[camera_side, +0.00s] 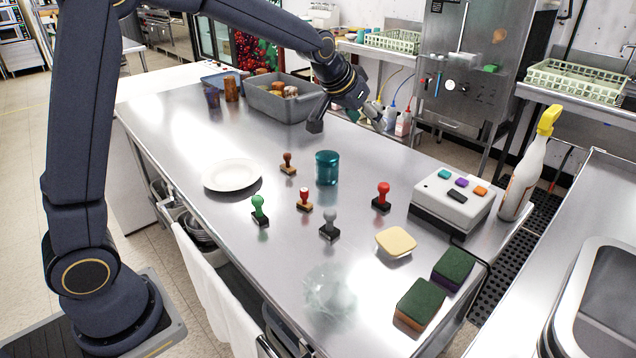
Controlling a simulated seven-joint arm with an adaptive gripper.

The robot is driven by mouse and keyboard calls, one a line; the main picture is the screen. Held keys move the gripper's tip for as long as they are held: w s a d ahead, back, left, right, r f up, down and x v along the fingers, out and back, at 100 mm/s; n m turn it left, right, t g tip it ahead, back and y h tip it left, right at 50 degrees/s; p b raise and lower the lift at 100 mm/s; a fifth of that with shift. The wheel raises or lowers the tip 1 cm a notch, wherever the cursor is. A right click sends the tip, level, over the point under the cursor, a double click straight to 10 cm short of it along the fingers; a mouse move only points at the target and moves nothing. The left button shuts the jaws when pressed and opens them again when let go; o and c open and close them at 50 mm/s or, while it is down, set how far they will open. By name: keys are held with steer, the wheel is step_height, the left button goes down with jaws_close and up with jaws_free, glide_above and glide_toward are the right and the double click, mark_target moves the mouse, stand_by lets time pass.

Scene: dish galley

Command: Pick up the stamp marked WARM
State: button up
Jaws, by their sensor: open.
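Several hand stamps stand upright on the steel table. One has a brown handle (288,162), one a green handle (259,209), and one a short red-topped handle on a wooden base (304,199). Another is grey (329,224), and one has a red ball handle (381,196). No markings are readable, so I cannot tell which is marked WARM. My gripper (348,120) is open and empty above the far part of the table, beyond the stamps. Its two fingers are spread apart and touch none of them.
A teal cup (327,168) stands between the brown and red-ball stamps. A white plate (232,175) lies left. A grey bin (271,105) is at the back. A button box (452,203), yellow sponge (396,242), green-topped sponges (420,302), clear glass bowl (329,291) and spray bottle (524,175) are nearby.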

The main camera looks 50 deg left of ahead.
steer(key=g, duration=0.1)
glide_toward(384, 184)
steer(key=x, duration=0.4)
steer(key=shift+a, duration=0.1)
steer(key=shift+x, duration=3.1)
steer(key=shift+c, duration=0.4)
jaws_close()
